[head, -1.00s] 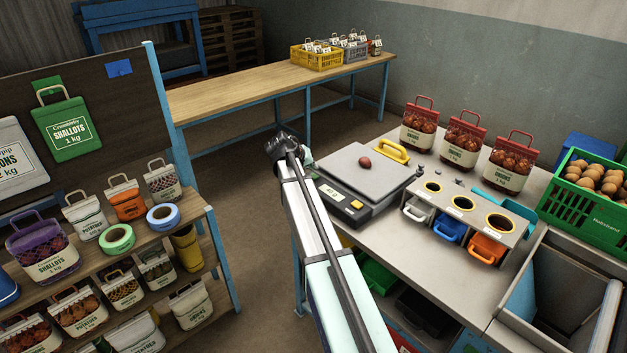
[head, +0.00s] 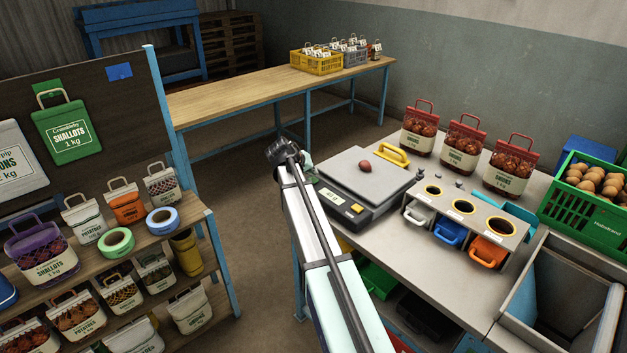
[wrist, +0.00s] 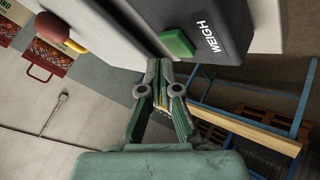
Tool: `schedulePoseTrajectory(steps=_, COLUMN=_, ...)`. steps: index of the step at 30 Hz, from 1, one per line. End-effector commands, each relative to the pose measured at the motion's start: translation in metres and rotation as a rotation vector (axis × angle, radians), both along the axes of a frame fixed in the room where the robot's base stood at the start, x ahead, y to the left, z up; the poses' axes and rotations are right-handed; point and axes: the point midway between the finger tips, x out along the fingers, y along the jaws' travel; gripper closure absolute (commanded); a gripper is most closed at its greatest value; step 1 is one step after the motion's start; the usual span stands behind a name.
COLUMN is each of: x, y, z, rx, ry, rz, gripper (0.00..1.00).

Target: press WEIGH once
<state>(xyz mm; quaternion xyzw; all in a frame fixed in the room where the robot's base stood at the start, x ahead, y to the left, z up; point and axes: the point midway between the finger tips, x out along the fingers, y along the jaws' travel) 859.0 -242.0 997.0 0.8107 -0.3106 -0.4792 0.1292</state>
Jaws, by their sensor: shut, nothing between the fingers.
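The grey scale (head: 372,182) stands on the bench with one reddish onion (head: 365,166) on its plate. Its small display is lit. In the wrist view, a green button (wrist: 177,44) sits on the scale's dark front beside the white word WEIGH (wrist: 207,39). In the head view I cannot make out this green button. My gripper (wrist: 161,68) is shut and empty, its tips close to the green button's edge. I cannot tell whether they touch it. The gripper (head: 308,163) also shows at the scale's left side in the head view, partly hidden by my wrist.
A yellow button (head: 357,208) is on the scale's front. Red onion sacks (head: 463,143) stand behind. The floor left of the bench is clear.

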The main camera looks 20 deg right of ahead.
Motion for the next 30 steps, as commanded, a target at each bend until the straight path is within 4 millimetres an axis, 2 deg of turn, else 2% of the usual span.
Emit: schedulePoseTrajectory(steps=30, x=0.0000, y=-0.0001, z=-0.0085, rx=0.000, ry=0.000, rz=0.000, gripper=1.00)
